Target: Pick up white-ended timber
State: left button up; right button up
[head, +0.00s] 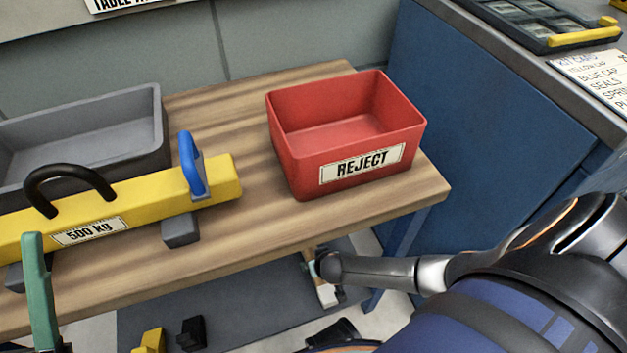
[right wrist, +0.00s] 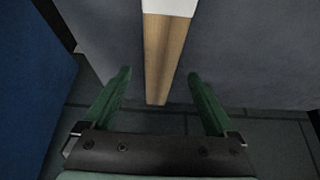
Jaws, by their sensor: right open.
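The white-ended timber (right wrist: 158,55) is a pale wooden bar; its white part (right wrist: 168,6) runs off the top edge of the right wrist view. In the head view, the timber's white part (head: 328,294) shows below the table's front edge, partly hidden by my right arm. My right gripper (right wrist: 158,75) is open, its green fingers apart on either side of the timber in the picture. I cannot tell whether they touch it. A green finger that looks like my left gripper's (head: 40,290) stands at the lower left of the head view, in front of the yellow beam.
The wooden table (head: 240,245) holds a red REJECT bin (head: 300,165), a grey tray (head: 140,165) and a yellow 500 kg beam (head: 145,212). A dark mat (head: 240,315) with small yellow and black blocks lies below. A blue cabinet (head: 480,120) stands at right.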

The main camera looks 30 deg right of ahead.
jog(key=shift+w+f, duration=0.3)
jog(key=shift+f, duration=0.2)
jog(key=b+x, duration=0.4)
jog(key=shift+w+f, duration=0.2)
jog(key=shift+f, duration=0.15)
jog(key=shift+r, duration=0.1)
jog(key=shift+c, duration=0.3)
jog(key=shift+c, duration=0.8)
jog(key=shift+d, duration=0.1)
grip_shut()
